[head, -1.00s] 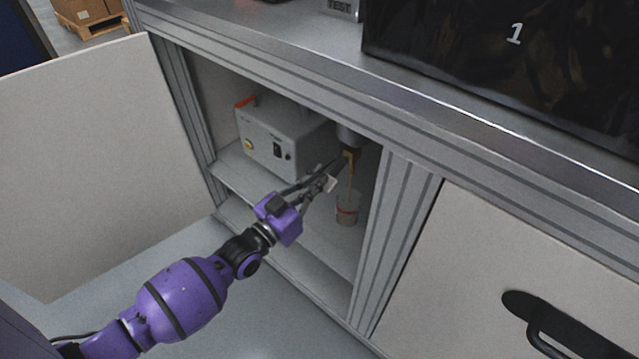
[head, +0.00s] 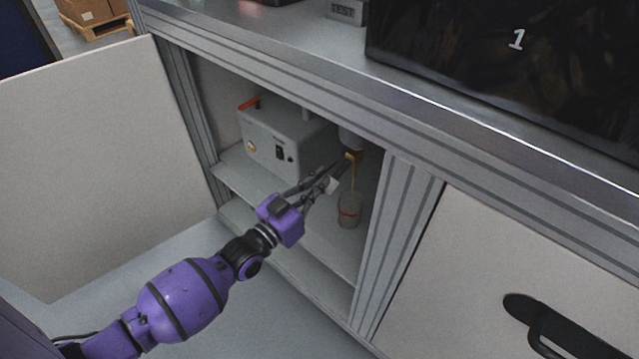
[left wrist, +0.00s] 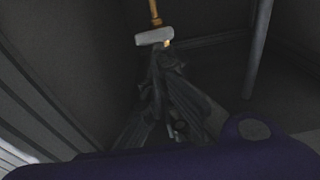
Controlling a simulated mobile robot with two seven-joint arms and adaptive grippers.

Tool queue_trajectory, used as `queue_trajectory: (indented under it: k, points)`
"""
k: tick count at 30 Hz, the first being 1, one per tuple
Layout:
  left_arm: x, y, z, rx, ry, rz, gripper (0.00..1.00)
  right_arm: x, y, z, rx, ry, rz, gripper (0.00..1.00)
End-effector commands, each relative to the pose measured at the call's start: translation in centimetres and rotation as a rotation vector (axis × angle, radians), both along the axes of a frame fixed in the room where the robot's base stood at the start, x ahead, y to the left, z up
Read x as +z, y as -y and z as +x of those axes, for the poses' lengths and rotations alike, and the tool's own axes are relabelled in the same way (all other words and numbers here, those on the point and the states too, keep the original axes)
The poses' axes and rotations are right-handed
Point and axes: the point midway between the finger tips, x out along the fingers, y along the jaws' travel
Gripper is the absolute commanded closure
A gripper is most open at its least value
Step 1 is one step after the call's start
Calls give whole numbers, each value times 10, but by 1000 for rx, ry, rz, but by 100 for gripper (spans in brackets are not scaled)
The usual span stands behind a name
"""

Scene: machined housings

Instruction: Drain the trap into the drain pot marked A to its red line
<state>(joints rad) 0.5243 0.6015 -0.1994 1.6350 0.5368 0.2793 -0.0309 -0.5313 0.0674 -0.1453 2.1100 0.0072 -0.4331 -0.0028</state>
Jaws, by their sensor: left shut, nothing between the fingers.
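The trap (head: 350,138) is a grey cylinder inside the open cabinet, with a brass-coloured valve (head: 352,156) below it. A thin amber stream falls from the valve into the drain pot (head: 349,211), a small clear pot upright on the cabinet floor. Its red line shows around the middle; brownish liquid seems to reach about that line, but the exact level is unclear. No letter is readable. My left gripper (head: 335,177) is shut and empty beside the valve, at a pale grey handle. In the left wrist view the fingertips are just below this handle (left wrist: 155,37). My right gripper is out of view.
A grey pump box (head: 277,140) with an orange-red part stands left of the trap. The open door (head: 95,165) is at left, and a frame post (head: 398,215) bounds the opening at right. The bench top with a dark box (head: 500,65) overhangs above.

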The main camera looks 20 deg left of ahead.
Motion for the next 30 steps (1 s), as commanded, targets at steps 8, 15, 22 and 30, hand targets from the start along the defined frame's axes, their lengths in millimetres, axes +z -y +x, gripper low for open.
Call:
queue_trajectory:
  k: [8,15,22,30]
  points:
    - [-1,0,0,0,-3,0,100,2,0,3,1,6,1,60]
    - [-1,0,0,0,-3,0,100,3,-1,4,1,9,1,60]
    - [-1,0,0,0,-3,0,100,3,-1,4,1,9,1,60]
    - [-1,0,0,0,-3,1,100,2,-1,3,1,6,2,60]
